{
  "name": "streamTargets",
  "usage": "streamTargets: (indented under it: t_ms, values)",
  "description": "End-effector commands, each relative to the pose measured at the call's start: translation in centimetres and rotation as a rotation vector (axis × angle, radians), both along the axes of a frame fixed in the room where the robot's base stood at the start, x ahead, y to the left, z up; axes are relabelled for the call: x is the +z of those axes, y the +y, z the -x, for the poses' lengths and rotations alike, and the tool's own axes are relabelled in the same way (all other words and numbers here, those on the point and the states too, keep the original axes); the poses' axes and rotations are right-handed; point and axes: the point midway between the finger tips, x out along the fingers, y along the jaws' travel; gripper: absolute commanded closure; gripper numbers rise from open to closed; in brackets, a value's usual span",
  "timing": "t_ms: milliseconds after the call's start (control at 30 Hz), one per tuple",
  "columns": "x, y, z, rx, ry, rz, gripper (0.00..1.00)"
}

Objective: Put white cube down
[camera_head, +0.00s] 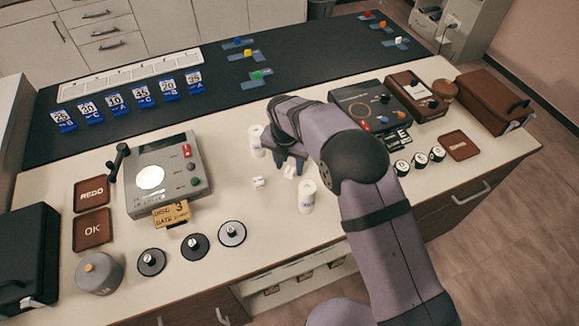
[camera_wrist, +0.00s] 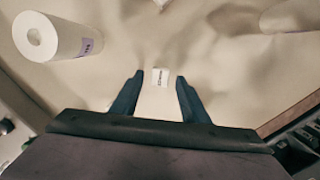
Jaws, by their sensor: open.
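A small white cube (camera_wrist: 160,77) with dark lettering lies on the pale counter, between and just beyond my gripper's fingertips in the wrist view. In the head view the white cube (camera_head: 289,171) shows between the dark fingers, partly covered. My gripper (camera_wrist: 154,76) is open, with bare counter visible on both sides of the cube, so the fingers look apart from it. My gripper (camera_head: 290,163) also shows low over the counter in the head view. Another small white block (camera_head: 259,182) lies to the left; its edge shows at the top of the wrist view (camera_wrist: 162,3).
Two white cylinders flank my gripper: a near one (camera_head: 307,196), also in the wrist view (camera_wrist: 45,38), and a far one (camera_head: 255,141). A grey device (camera_head: 165,170) stands left and a black console (camera_head: 368,105) right. Dark knobs (camera_head: 194,245) line the front.

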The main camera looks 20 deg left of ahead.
Motion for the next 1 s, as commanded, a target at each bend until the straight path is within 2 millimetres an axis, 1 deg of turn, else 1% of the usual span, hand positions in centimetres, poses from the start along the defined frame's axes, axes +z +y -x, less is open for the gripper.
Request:
streamTargets:
  t_ms: [400,600,800,1000]
  values:
    - [7.0,0.1,1.0,0.001,-0.003,-0.003,0.59]
    - [9.6,0.1,1.4,0.001,-0.002,-0.003,0.59]
    - [10.6,0.0,1.6,0.001,0.000,-0.001,0.59]
    - [10.7,0.0,1.6,-0.001,0.000,-0.001,0.59]
